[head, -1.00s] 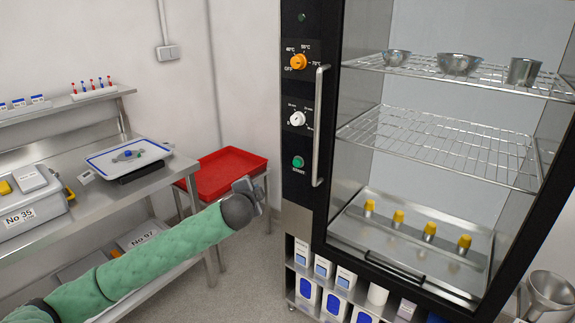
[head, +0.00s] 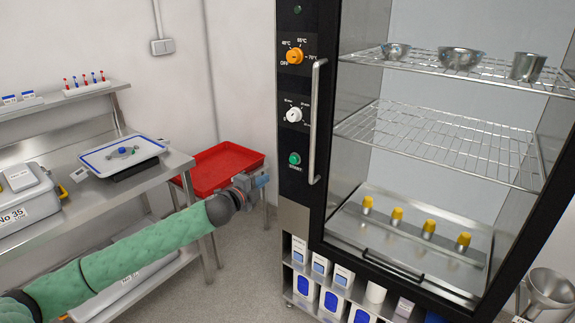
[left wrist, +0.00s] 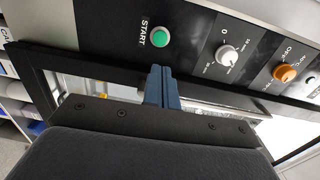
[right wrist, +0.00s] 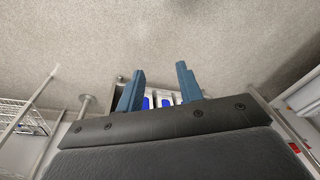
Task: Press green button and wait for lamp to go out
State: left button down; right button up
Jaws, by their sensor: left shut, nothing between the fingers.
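The green START button (head: 295,159) sits low on the black control panel of the cabinet, and it also shows in the left wrist view (left wrist: 160,37). My left gripper (head: 264,180) is shut and empty, to the left of the panel and a little below the button; its fingertips (left wrist: 160,70) appear just below the button in the left wrist view, apart from it. A small dark green lamp (head: 297,9) at the panel top looks unlit. My right gripper (right wrist: 160,85) shows in the right wrist view, open and empty, above the speckled floor.
An orange temperature knob (head: 295,56) and a white timer knob (head: 293,115) are above the button. The vertical door handle (head: 316,120) stands just right of the panel. A red tray (head: 222,170) and a steel bench (head: 150,180) lie to the left.

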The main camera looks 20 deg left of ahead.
aim_at(293, 161)
pick_arm(q)
jog(key=shift+w+r, duration=0.1)
pick_arm(e)
jog(key=shift+f, duration=0.1)
